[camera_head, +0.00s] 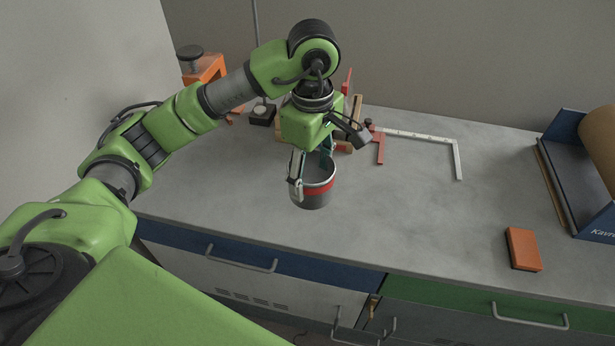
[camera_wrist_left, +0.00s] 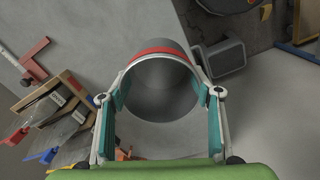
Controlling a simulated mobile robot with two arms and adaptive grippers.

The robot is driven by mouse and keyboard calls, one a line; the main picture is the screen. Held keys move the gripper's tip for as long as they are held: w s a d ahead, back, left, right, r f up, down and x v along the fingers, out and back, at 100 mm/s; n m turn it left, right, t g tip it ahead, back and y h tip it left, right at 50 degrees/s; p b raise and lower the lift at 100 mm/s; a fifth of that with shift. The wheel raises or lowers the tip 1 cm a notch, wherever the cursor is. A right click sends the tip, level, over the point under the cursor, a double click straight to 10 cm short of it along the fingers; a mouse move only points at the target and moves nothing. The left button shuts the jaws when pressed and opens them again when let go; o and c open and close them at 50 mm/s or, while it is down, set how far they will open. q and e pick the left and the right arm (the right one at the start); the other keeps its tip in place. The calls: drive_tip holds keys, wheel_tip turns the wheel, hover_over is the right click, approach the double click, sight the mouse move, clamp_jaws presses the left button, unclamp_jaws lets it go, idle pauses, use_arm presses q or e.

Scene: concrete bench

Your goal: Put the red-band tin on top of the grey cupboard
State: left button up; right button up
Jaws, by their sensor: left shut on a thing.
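The red-band tin (camera_head: 315,198) is a dark grey open-topped can with a red band near its rim. My left gripper (camera_head: 312,174) is shut on it, one finger on each side, and holds it upright over the front part of the bench. In the left wrist view the tin (camera_wrist_left: 160,88) shows its empty inside between the teal finger pads of the gripper (camera_wrist_left: 160,98). A plain pale grey surface (camera_head: 70,60) fills the upper left of the head view; I cannot tell whether it is the grey cupboard or a wall. My right gripper is out of view.
The concrete bench (camera_head: 400,220) has clear room right of the tin. A white and red caliper (camera_head: 420,138), an orange block (camera_head: 523,249) and a blue holder with a brown roll (camera_head: 567,190) lie on it. Behind my gripper are an orange tool (camera_head: 205,68) and a stand base (camera_head: 262,113).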

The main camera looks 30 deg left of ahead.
use_arm(q)
drive_tip(key=w+a+f+p, duration=0.1)
drive_tip(key=w+a+f, duration=0.1)
drive_tip(key=a+f, duration=0.2)
drive_tip(key=w+a+f+p, duration=0.1)
drive_tip(key=a+f, duration=0.2)
drive_tip(key=a, duration=0.1)
drive_tip(key=w+a+f+p, duration=0.2)
drive_tip(key=a+f, duration=0.2)
drive_tip(key=shift+w+f, duration=0.3)
drive_tip(key=shift+f, duration=0.45)
drive_tip(key=shift+w+f, duration=0.1)
drive_tip(key=shift+f, duration=0.05)
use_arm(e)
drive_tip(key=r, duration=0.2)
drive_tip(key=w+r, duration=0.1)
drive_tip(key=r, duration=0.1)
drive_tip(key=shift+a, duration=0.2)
use_arm(q)
drive_tip(key=shift+f, duration=0.1)
drive_tip(key=o, duration=1.2)
drive_tip(key=shift+c, duration=0.2)
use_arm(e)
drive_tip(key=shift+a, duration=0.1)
